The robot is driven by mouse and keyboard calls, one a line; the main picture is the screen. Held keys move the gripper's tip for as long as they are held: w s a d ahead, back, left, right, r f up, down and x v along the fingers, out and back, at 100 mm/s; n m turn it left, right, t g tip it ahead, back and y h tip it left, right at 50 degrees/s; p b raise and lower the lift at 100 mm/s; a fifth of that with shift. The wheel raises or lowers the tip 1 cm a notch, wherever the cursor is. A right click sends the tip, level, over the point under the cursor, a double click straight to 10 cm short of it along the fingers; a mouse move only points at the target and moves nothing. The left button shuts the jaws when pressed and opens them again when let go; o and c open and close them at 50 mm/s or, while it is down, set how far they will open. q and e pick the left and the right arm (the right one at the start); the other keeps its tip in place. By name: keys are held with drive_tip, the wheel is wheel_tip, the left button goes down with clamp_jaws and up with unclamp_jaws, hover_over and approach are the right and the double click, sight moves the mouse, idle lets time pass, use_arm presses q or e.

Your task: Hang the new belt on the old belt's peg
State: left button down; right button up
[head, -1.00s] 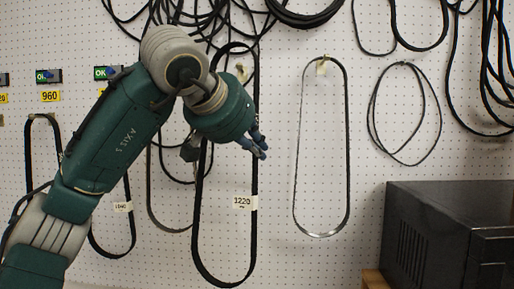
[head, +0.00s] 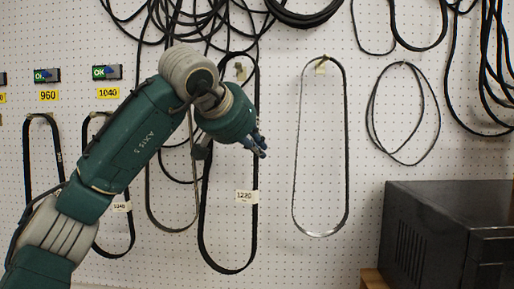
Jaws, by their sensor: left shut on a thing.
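A black belt with a white 1220 label (head: 246,197) hangs as a long upright loop in the middle of the head view. My left gripper (head: 257,145) is shut on this belt, with its blue fingers at the belt's right strand. My wrist covers part of the loop. A pale peg (head: 240,72) shows inside the top of the loop; I cannot tell whether the belt touches it. A worn, shiny belt (head: 346,150) hangs to the right on a peg with a yellowish tag (head: 320,66). My right gripper is not in view.
Other belts hang on the white pegboard (head: 275,200), including a 1040 belt (head: 131,215) and a 960 belt (head: 29,160) at left. A thin coiled belt (head: 436,115) hangs at right. A black box (head: 455,235) stands at lower right. Loops crowd the top.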

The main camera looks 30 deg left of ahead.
use_arm(q)
drive_tip(key=w, duration=0.1)
drive_tip(key=w+a+f, duration=0.1)
drive_tip(key=w+a+f+p, duration=0.1)
drive_tip(key=w, duration=0.1)
drive_tip(key=shift+w, duration=0.1)
idle(0.6)
drive_tip(key=shift+f, duration=0.15)
idle(0.4)
